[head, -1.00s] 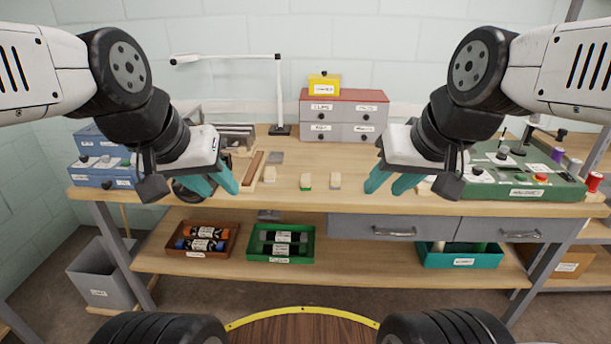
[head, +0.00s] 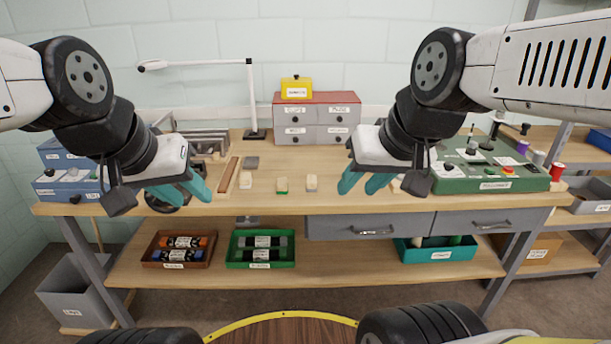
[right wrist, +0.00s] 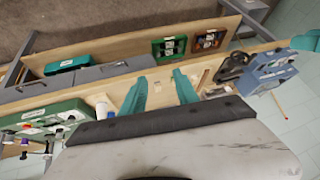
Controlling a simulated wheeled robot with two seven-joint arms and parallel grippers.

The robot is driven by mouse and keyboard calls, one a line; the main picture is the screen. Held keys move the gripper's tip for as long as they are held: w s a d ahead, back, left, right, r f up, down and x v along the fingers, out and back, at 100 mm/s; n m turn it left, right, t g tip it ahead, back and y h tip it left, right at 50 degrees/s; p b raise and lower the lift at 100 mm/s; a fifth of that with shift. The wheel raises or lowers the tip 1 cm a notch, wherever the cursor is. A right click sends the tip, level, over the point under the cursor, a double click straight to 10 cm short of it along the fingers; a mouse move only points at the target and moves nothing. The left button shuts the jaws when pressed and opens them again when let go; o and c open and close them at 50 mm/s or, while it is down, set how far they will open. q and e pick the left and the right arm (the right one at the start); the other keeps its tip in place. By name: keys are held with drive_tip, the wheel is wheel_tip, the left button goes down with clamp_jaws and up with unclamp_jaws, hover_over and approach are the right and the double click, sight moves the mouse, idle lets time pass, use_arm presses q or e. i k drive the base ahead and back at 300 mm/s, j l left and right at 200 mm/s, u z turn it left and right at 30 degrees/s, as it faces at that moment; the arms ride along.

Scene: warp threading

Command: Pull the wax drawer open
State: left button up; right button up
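A small grey drawer cabinet (head: 317,121) with a red top stands at the back of the bench, with several labelled, knobbed drawers. Two grey drawers with bar handles, a left one (head: 370,226) and a right one (head: 490,220), sit shut under the bench top. The labels are too small to read, so I cannot tell which drawer is the wax drawer. My left gripper (head: 188,188) is open and empty over the bench's left front. My right gripper (head: 362,184) is open and empty above the front edge, near the left under-bench drawer. Its spread fingers show in the right wrist view (right wrist: 160,92).
Small blocks (head: 282,185) lie mid-bench between the grippers. A green control box (head: 490,172) stands at right and blue boxes (head: 70,188) at left. A brown tray (head: 180,249), a green tray (head: 261,251) and a teal bin (head: 437,254) sit on the lower shelf.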

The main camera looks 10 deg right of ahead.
sight(284, 135)
drive_tip(key=i+l+u, duration=0.2)
drive_tip(key=i, duration=0.3)
drive_tip(key=i+l+u, duration=0.2)
drive_tip(key=i, duration=0.3)
